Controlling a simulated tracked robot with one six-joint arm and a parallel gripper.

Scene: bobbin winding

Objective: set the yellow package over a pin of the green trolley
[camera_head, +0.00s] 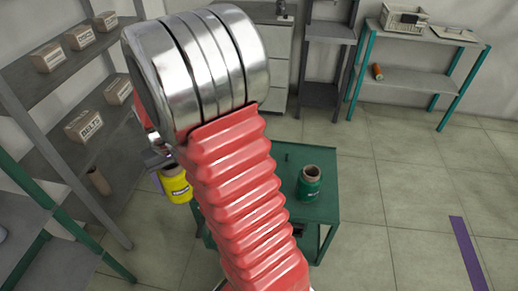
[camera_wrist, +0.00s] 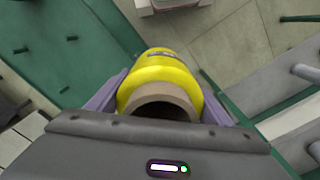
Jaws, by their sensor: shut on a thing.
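The yellow package (camera_head: 176,188) is a wound bobbin on a brown tube, held off the floor left of the green trolley (camera_head: 325,215). In the wrist view the yellow package (camera_wrist: 160,70) sits between the purple fingers of my gripper (camera_wrist: 160,92), its open tube end toward the camera. My gripper is shut on it. The trolley top (camera_wrist: 75,65) lies at the upper left there, with several thin bare pins, one pin (camera_wrist: 72,38) near its middle. In the head view a green package (camera_head: 309,186) stands on the trolley. My red arm hides the trolley's left part.
A grey shelf (camera_head: 60,165) at the left holds several cardboard boxes (camera_head: 84,124) and a brown tube (camera_head: 98,181). A green-legged table (camera_head: 415,80) stands at the back right, with an orange bobbin (camera_head: 378,72). The floor right of the trolley is clear, with a purple strip (camera_head: 467,250).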

